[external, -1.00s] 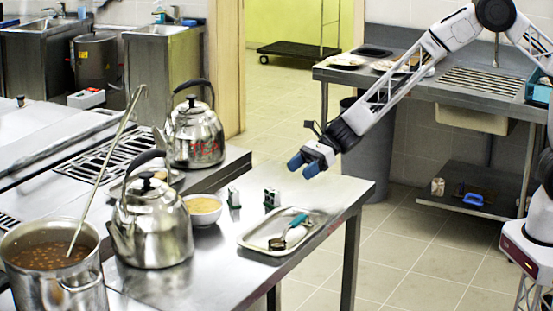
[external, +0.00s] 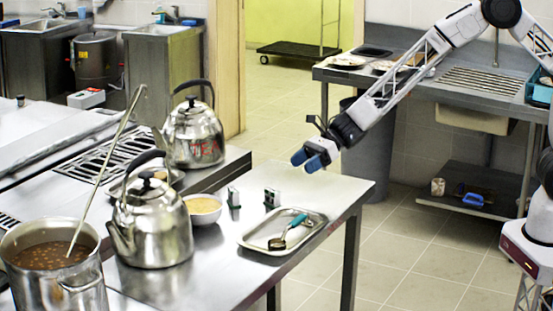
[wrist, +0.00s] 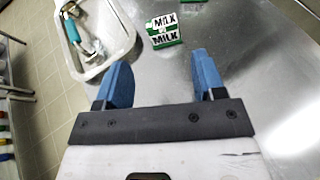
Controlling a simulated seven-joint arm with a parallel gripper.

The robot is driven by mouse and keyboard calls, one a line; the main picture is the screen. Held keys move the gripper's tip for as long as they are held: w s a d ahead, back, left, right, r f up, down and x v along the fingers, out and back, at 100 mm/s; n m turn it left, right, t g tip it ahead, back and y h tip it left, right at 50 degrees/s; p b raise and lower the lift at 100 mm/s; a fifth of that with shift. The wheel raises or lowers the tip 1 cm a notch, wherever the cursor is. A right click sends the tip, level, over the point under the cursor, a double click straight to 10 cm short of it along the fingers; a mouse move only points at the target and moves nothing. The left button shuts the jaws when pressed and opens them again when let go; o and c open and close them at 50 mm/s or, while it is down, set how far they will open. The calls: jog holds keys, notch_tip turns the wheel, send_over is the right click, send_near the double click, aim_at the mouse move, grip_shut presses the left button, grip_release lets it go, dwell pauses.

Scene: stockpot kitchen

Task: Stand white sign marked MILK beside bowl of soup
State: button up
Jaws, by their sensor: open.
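The white sign marked MILK, with green at its base, shows in the wrist view (wrist: 165,29), ahead of and between my fingertips. Its place beside the tray matches the small sign in the external view (external: 272,198), standing on the steel table; its lettering is unreadable there. The bowl of soup (external: 203,209) is to its left, beyond a second small sign (external: 233,197). My gripper (external: 306,161) is open and empty above the table's far right part, apart from the sign. Its two blue fingers also show in the wrist view (wrist: 164,80).
A metal tray (external: 247,240) holding a teal-handled ladle (external: 290,229) lies in front of the MILK sign. Two kettles (external: 150,225) (external: 193,140) and a large pot (external: 45,285) stand at the left. The table's far right surface (external: 335,190) is bare.

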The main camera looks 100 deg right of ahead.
jog(key=s+a+r+m+g+h, duration=0.1)
jog(key=s+a+r+m+h, duration=0.25)
jog(key=s+r+m, duration=0.6)
jog(key=s+a+r+m+g+h, duration=0.2)
jog(key=s+a+r+m+h, duration=0.15)
jog(key=s+r+m, duration=0.55)
jog(key=s+a+m+g, duration=0.2)
jog(key=s+a+m, duration=0.2)
jog(key=s+m, duration=0.3)
jog(key=s+a+m+g+y, duration=0.1)
jog(key=s+a+m, duration=0.4)
jog(key=s, duration=1.2)
jog(key=s+a+f+m+g+y, duration=0.1)
jog(key=s+a+m+g, duration=0.3)
jog(key=s+m, duration=0.5)
jog(key=s, duration=0.2)
jog(key=shift+s+a, duration=0.35)
jog(key=shift+s, duration=0.05)
jog(key=shift+f, duration=0.1)
jog(key=shift+c, duration=1)
